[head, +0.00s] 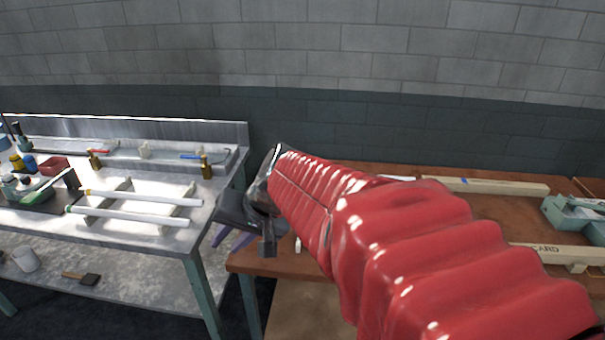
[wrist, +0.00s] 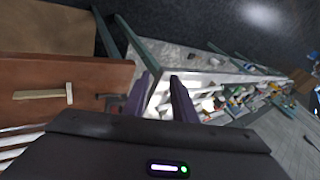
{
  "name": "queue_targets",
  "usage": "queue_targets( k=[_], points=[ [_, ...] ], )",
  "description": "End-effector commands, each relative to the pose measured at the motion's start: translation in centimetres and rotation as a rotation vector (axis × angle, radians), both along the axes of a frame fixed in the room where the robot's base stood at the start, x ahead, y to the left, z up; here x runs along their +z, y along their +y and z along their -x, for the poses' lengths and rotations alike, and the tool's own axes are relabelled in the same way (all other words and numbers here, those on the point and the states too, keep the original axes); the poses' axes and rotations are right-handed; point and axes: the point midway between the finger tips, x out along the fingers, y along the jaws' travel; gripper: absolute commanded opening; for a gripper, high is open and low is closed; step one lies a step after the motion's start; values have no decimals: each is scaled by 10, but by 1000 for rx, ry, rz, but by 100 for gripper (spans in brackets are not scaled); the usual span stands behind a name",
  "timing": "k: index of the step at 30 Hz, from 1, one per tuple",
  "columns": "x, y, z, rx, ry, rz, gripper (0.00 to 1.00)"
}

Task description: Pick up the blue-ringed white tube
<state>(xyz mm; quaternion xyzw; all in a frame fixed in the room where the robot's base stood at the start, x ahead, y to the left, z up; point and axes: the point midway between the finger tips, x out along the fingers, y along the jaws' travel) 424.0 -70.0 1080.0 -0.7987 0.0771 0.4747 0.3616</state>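Two white tubes lie side by side across supports on the metal bench at left in the head view. The rear white tube (head: 145,196) has a yellowish ring at its left end, and the front white tube (head: 130,216) a green one. No blue ring shows on either. A small blue mark (head: 464,181) shows at a pale bar on the brown table at right; I cannot tell whether it is a tube's ring. My gripper (head: 232,238) hangs between bench and table. In the wrist view its purple fingers (wrist: 160,82) are apart, with nothing held between them.
The metal bench (head: 40,226) also carries bottles, a red box and small tools. The brown table (head: 480,215) holds a pale bar (head: 500,186), a teal holder (head: 575,214) and a lettered board (head: 558,254). My red-sleeved arm hides much of this table. A gap separates bench and table.

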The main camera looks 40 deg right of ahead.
Motion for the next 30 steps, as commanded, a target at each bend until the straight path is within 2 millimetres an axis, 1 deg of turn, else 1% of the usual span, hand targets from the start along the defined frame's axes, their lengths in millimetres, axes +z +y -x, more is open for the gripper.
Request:
queue_targets(
  k=[1,5,7,11,12,14,15,17,18,19,20,21,22,23,24,27,30],
  points=[
    [-3,-17,-10,-56,-5,-39,25],
    [-7,-60,-34,-197,-39,-140,25],
    [-10,-87,-44,-277,-60,-190,25],
    [-18,-142,-58,-428,-105,-279,25],
    [-21,-161,-61,-478,-122,-305,25],
    [-26,-190,-64,-551,-145,-342,25],
    [-30,-209,-64,-601,-162,-366,25],
    [-36,-240,-63,-676,-189,-400,25],
    [-40,-261,-61,-728,-207,-423,25],
    [-44,-277,-59,-766,-220,-439,25],
    [-48,-293,-56,-806,-234,-453,25],
    [-54,-315,-51,-859,-254,-474,25],
    [-58,-331,-47,-899,-269,-489,25],
    [-63,-347,-41,-939,-283,-504,25],
    [-69,-368,-34,-990,-302,-521,25],
    [-85,-416,-12,-1113,-350,-560,25],
    [-97,-450,7,-1201,-386,-586,25]
  ],
)
